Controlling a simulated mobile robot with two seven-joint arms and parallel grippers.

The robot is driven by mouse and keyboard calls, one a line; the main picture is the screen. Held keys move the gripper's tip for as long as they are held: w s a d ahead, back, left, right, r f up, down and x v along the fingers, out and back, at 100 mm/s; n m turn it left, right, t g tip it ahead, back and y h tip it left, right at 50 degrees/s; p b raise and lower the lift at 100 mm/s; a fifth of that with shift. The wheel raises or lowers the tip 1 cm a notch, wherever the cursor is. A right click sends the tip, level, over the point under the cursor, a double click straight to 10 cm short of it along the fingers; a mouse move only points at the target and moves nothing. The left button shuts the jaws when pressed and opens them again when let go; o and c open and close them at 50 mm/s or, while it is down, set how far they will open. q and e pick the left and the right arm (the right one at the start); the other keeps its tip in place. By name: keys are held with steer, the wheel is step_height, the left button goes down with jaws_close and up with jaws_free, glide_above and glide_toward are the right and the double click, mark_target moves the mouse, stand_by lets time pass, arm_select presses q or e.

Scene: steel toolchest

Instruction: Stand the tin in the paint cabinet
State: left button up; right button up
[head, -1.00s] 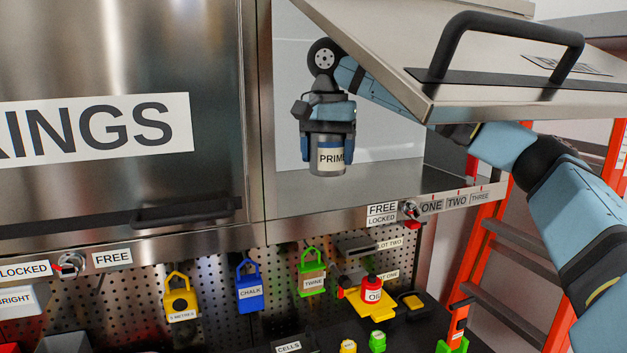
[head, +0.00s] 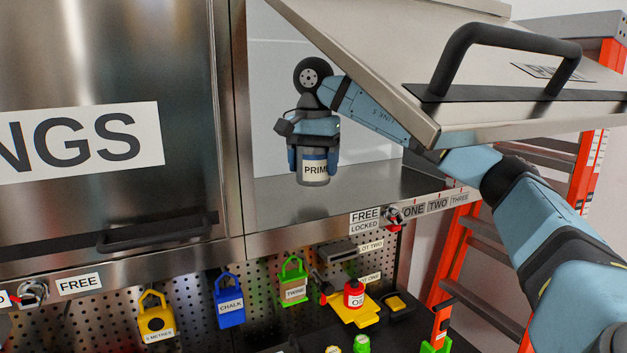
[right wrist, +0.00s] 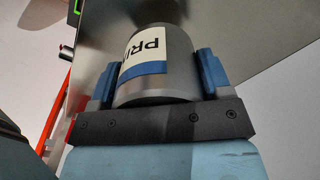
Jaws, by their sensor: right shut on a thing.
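The tin (head: 314,171) is a grey cylinder with a white label reading "PRIM" and a blue band. My right gripper (head: 314,160) is shut on it from above and holds it upright inside the open paint cabinet (head: 390,182). The tin looks a little above the cabinet floor; I cannot tell the exact gap. In the right wrist view the tin (right wrist: 155,75) sits between the two blue fingers of the gripper (right wrist: 155,80). The cabinet door (head: 350,60) is swung up above my right arm. My left gripper is not in view.
A closed steel door (head: 100,90) with a large label stands to the left. The raised door's black handle (head: 500,50) is close above my arm. Below hangs a pegboard with padlock-shaped items, such as the blue one (head: 230,300). An orange ladder (head: 450,260) stands right.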

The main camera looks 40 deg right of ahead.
mark_target(314, 180)
steer(key=shift+s+f, duration=0.1)
steer(key=shift+f, duration=0.8)
steer(key=shift+d+f, duration=0.1)
steer(key=shift+f, duration=0.8)
steer(key=o, duration=1.1)
steer(key=shift+f, duration=0.15)
steer(key=shift+r, duration=6.25)
steer(key=shift+f, duration=0.1)
